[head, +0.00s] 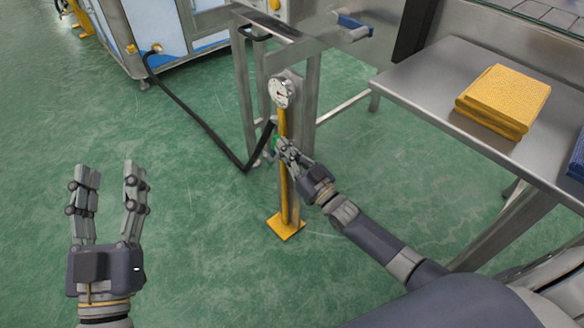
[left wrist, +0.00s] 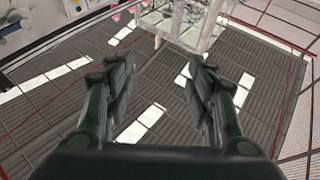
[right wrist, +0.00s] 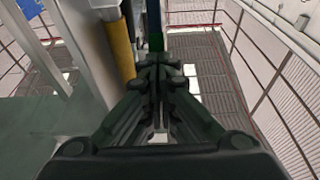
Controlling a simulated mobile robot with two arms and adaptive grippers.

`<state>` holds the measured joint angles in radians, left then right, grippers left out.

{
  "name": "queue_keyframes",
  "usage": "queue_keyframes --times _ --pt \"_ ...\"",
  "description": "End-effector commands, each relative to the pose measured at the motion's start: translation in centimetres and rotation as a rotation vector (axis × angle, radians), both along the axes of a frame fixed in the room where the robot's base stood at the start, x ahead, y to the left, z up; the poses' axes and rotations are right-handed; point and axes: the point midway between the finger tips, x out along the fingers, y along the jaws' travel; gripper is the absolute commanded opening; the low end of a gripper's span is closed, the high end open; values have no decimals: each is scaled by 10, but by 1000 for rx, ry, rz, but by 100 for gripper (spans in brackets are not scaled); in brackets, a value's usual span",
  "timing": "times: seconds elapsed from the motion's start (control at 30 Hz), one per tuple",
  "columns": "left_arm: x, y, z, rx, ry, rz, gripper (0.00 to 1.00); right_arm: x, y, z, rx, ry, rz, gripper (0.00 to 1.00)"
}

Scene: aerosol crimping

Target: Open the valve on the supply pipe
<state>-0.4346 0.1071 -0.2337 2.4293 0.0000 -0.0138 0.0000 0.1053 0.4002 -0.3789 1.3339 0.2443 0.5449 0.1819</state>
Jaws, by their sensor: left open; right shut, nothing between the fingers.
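The supply pipe (head: 284,205) is a yellow upright post with a round gauge (head: 283,92) on top. My left gripper (head: 106,175) is open and empty, well left of the pipe.
A black hose (head: 200,121) runs from the machine (head: 170,25) at the back to the pipe. A metal frame (head: 246,90) stands behind the pipe. At right, a steel table (head: 420,85) holds folded yellow cloths (head: 503,98). The green floor at left is clear.

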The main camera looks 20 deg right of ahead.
Motion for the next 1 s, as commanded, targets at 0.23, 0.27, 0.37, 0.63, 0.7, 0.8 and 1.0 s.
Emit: queue_keyframes --times 0.23,0.27,0.37,0.63,0.7,0.8,1.0 --pt "12 5 -55 79 295 18 50 3 -3 6 -15 40 0 0" --pt "12 6 -61 89 328 19 50 3 -3 6 -17 46 0 0" --pt "11 9 -84 117 439 26 50 5 -4 7 -23 62 0 0" --pt "-6 21 -139 185 716 43 50 8 -4 9 -39 107 1 0" --pt "-13 25 -151 201 783 47 50 9 -4 10 -44 119 1 0" --pt "-23 30 -167 222 873 53 50 11 -4 11 -50 136 1 0" --pt "-47 40 -194 260 1041 63 50 14 -4 13 -63 171 1 0"
